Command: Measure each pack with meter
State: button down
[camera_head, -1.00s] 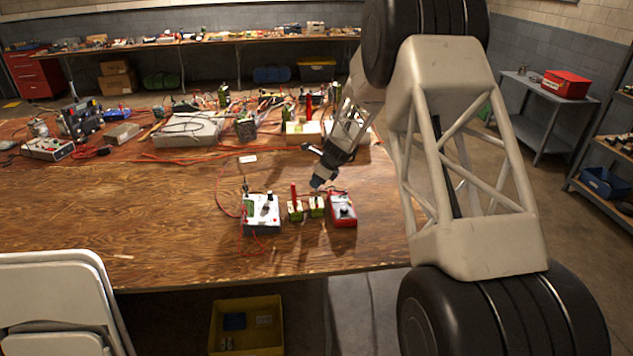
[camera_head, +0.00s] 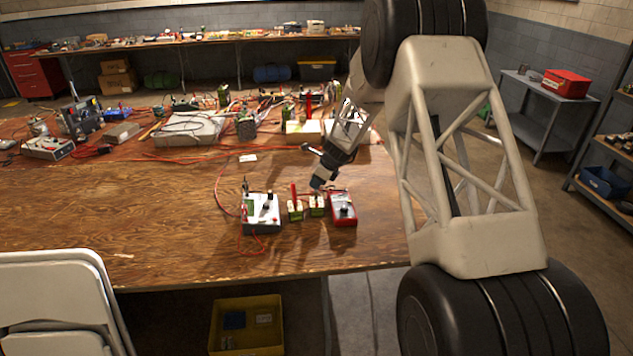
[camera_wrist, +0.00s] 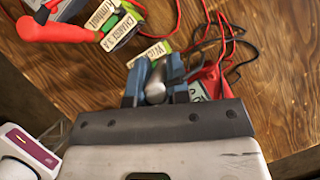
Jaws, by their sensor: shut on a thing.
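Two small green packs with pale labelled tops stand side by side on the wooden table, the left pack (camera_head: 295,211) and the right pack (camera_head: 316,207). A red probe (camera_head: 293,191) stands upright at the left pack; it also shows in the wrist view (camera_wrist: 55,29). The red meter (camera_head: 343,210) lies just right of the packs, partly hidden by my gripper in the wrist view (camera_wrist: 212,84). My gripper (camera_head: 317,184) is directly above the right pack, shut on a grey rounded piece (camera_wrist: 155,84), perhaps a probe. Its contact with the pack is hidden.
A white instrument box (camera_head: 262,214) with a knob stands left of the packs. Red and black leads (camera_wrist: 205,30) loop beside my gripper. Cluttered gear and red cables fill the table's back. The front left of the table is clear. A white chair (camera_head: 55,290) stands at the front.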

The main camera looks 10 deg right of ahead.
jog(key=c, duration=1)
grip_release()
jog(key=shift+o, duration=0.4)
jog(key=shift+o, duration=1.2)
jog(key=shift+r, duration=0.15)
jog(key=shift+r, duration=3.6)
